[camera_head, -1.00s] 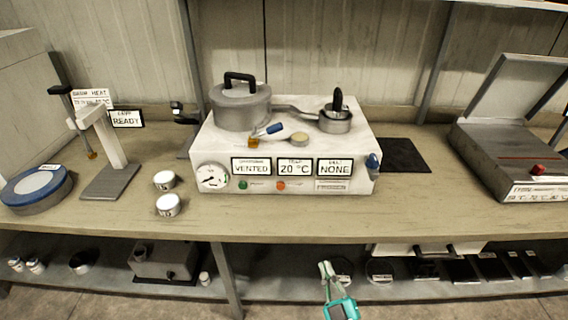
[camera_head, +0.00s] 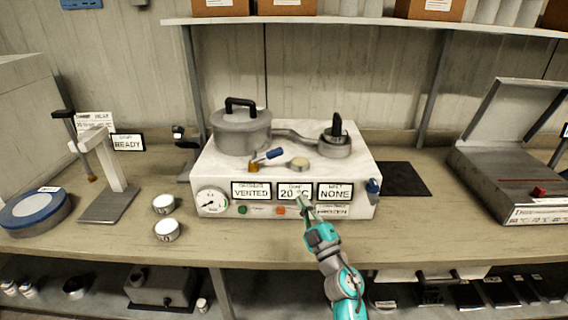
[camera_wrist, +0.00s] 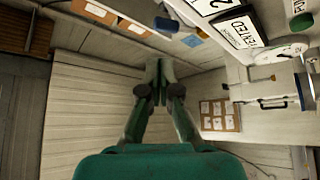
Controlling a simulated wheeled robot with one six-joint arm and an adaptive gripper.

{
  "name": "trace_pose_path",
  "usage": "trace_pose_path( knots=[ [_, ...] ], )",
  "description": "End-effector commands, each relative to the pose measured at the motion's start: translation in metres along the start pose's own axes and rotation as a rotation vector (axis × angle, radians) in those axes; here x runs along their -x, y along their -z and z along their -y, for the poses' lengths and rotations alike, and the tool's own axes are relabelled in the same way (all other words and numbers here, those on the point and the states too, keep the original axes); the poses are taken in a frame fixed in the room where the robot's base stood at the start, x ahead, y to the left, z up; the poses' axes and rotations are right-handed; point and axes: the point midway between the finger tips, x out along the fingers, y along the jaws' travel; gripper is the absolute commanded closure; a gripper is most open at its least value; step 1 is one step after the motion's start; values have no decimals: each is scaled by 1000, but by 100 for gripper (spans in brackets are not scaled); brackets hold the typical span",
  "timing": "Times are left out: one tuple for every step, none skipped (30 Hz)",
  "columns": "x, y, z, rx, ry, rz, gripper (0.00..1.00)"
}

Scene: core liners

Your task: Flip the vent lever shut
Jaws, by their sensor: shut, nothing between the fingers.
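The vent lever, with a blue handle (camera_head: 267,155) and a brass base (camera_head: 254,168), sits on top of the white machine (camera_head: 215,180), below the lidded grey pot (camera_head: 240,133). Its handle slants up to the right. The front display reads VENTED. My gripper (camera_head: 300,199) is in front of the 20 °C display, lower and to the right of the lever, and covers part of that display. In the wrist view my gripper (camera_wrist: 156,68) is shut and empty, apart from the machine. Part of the VENTED sign (camera_wrist: 240,30) shows there. I cannot tell the lever there.
A second, smaller pan (camera_head: 336,148) and a pale round disc (camera_head: 298,163) are on the machine top. Two white cups (camera_head: 165,230) stand left on the bench. An open-lidded grey box (camera_head: 505,185) is at right. A shelf (camera_head: 370,23) runs overhead.

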Motion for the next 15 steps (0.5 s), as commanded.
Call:
trace_pose_path(
  knots=[
    [0,0,0,0,0,0,100],
    [0,0,0,0,0,0,100],
    [0,0,0,0,0,0,100],
    [0,0,0,0,0,0,100],
    [0,0,0,0,0,0,100],
    [0,0,0,0,0,0,100],
    [0,0,0,0,0,0,100],
    [0,0,0,0,0,0,100],
    [0,0,0,0,0,0,100],
    [-1,0,0,0,0,0,100],
    [-2,0,0,0,0,0,100],
    [-5,0,0,0,0,-1,100],
    [-7,0,0,0,0,-1,100],
    [-10,0,0,0,0,-1,100],
    [-15,0,0,0,0,-2,100]
  ],
)
